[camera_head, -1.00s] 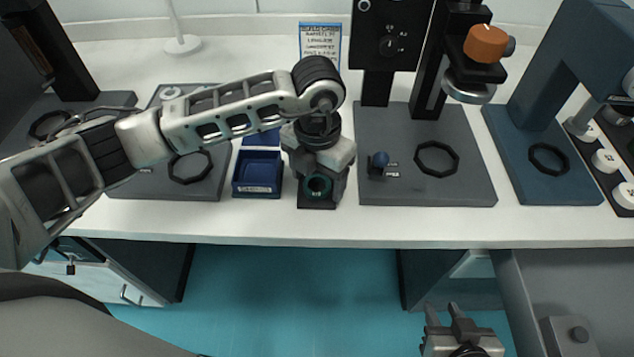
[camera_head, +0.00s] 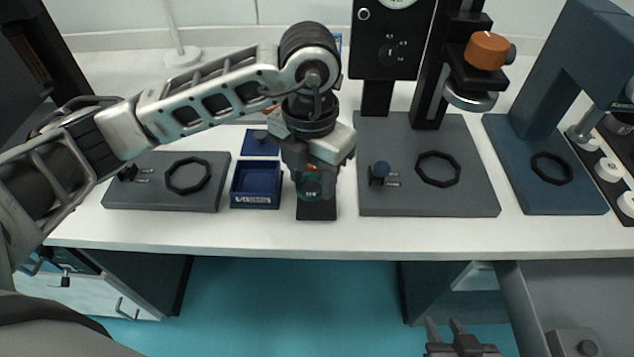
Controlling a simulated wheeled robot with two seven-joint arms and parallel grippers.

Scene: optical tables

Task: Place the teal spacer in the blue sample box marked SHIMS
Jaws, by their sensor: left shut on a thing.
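The teal spacer (camera_head: 311,186) is a small ring at the jaws of my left gripper (camera_head: 311,178). The gripper points down and is shut on the spacer, partly covering it. It is over a small dark block (camera_head: 316,210) near the table's front edge; whether spacer and block touch is hard to tell. The blue sample box (camera_head: 256,202) is open, just left of the gripper, with a front label too small to read surely. Its inside looks empty. My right gripper (camera_head: 455,332) is low at the bottom right, away from the table, its two fingers apart and empty.
A grey base plate (camera_head: 140,197) with a black ring lies left of the box. Another grey plate (camera_head: 430,200) with a blue knob lies to the right, carrying a tall black instrument (camera_head: 385,45). A blue stand (camera_head: 520,190) is further right. An open drawer (camera_head: 520,310) juts out below.

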